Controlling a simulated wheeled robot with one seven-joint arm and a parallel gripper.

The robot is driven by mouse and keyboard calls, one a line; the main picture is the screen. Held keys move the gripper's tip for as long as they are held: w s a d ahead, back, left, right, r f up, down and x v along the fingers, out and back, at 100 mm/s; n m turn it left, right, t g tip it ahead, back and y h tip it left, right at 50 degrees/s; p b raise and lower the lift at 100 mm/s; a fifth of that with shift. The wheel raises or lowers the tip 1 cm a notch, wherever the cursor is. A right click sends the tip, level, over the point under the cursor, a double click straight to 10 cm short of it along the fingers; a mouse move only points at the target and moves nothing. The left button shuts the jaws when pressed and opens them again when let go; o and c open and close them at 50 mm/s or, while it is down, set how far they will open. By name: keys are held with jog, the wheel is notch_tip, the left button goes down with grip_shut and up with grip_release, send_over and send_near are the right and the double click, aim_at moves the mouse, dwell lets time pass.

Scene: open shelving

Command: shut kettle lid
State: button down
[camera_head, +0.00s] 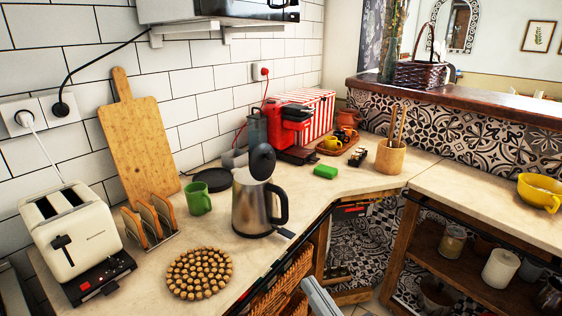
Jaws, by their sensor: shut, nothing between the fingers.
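A steel kettle (250,207) with a black handle (280,207) stands upright on the counter near its front edge. Its black round lid (263,161) is open, tilted up above the rim. The inside of the kettle is hidden from this angle. My gripper (312,289) shows as a grey piece at the bottom edge, right of and below the kettle, in front of the counter. It is shut and empty, apart from the kettle and lid. Most of my arm is out of view.
A green mug (198,199) and a round cork-like trivet (199,273) lie left of the kettle. A toaster (73,237) and toast rack (150,222) stand further left. A red coffee machine (291,131) and green sponge (325,171) are behind, to the right.

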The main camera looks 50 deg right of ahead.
jog(key=w+d+r+g+h, duration=0.1)
jog(key=w+d+r+h, duration=0.2)
jog(key=d, duration=0.5)
jog(key=w+d+r+h, duration=0.15)
jog(key=d+r, duration=0.25)
jog(key=d, duration=0.4)
jog(key=w+d+r+n+t+y+b, duration=0.2)
jog(key=d+r+n+y, duration=0.3)
jog(key=d+r+n, duration=0.7)
jog(key=n+g+y, duration=0.2)
jog(key=n+y, duration=0.6)
jog(key=n, duration=0.4)
send_near(271, 156)
jog(key=w, duration=0.2)
jog(key=w+p, duration=0.1)
jog(key=w, duration=0.1)
jog(key=w+f+p, duration=0.1)
jog(key=w, duration=0.1)
jog(key=shift+w+d, duration=0.25)
jog(key=shift+w, duration=0.15)
jog(key=shift+w+r+g+p, duration=0.1)
jog(key=shift+g+p, duration=0.2)
jog(key=shift+p, duration=0.05)
